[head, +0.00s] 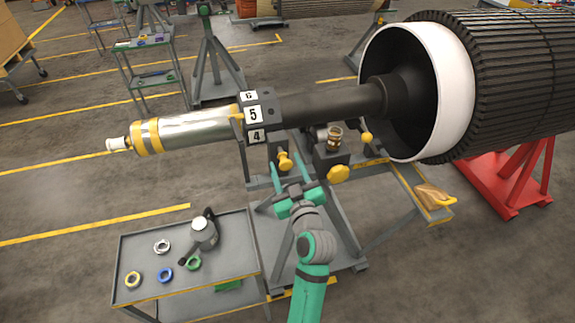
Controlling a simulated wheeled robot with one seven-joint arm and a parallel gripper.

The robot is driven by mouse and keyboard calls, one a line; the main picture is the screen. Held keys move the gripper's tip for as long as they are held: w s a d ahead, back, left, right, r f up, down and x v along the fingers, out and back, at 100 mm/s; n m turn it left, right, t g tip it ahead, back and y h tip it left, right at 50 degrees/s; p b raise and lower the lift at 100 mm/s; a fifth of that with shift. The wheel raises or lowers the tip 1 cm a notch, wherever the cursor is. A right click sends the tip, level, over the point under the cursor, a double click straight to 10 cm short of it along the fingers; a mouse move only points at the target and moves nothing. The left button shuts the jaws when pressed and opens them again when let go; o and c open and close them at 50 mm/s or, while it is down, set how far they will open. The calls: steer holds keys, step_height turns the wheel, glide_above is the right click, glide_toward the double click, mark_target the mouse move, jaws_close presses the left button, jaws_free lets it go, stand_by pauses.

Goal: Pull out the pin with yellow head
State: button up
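A pin with a yellow head (284,161) sits on the stand just below the dark shaft collar. Other yellow heads or knobs show on the stand to the right, a broad one (339,174) and a small one (366,137). My gripper (287,168) is in front of the stand with its two teal fingers spread apart. The fingers reach up toward the first yellow head, one on each side of it in the picture. I see no contact between fingers and head, and the depth gap cannot be told. The pin's shank is hidden.
The rotor shaft (330,107) with number plates lies across the grey stand (345,215). A grey cart (225,275) at lower left holds several colored rings and a grey tool (203,232). A red stand (510,180) is at right. Open floor lies at left.

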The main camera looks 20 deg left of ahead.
steer(key=shift+s, duration=0.1)
steer(key=v, duration=1)
steer(key=shift+s+d, duration=0.2)
steer(key=shift+s, duration=0.05)
steer(key=s+d+f+m+t+h, duration=0.1)
steer(key=s+d+f+m+h, duration=0.7)
steer(key=s+d+f, duration=0.45)
steer(key=s+d+m+h, duration=0.1)
steer(key=s, duration=0.8)
steer(key=s+d+m+h, duration=0.1)
steer(key=s+d+h, duration=0.1)
steer(key=s, duration=0.8)
steer(key=shift+s+d+f+m, duration=0.2)
steer(key=shift+s+d+m, duration=0.05)
steer(key=shift+d+m, duration=0.15)
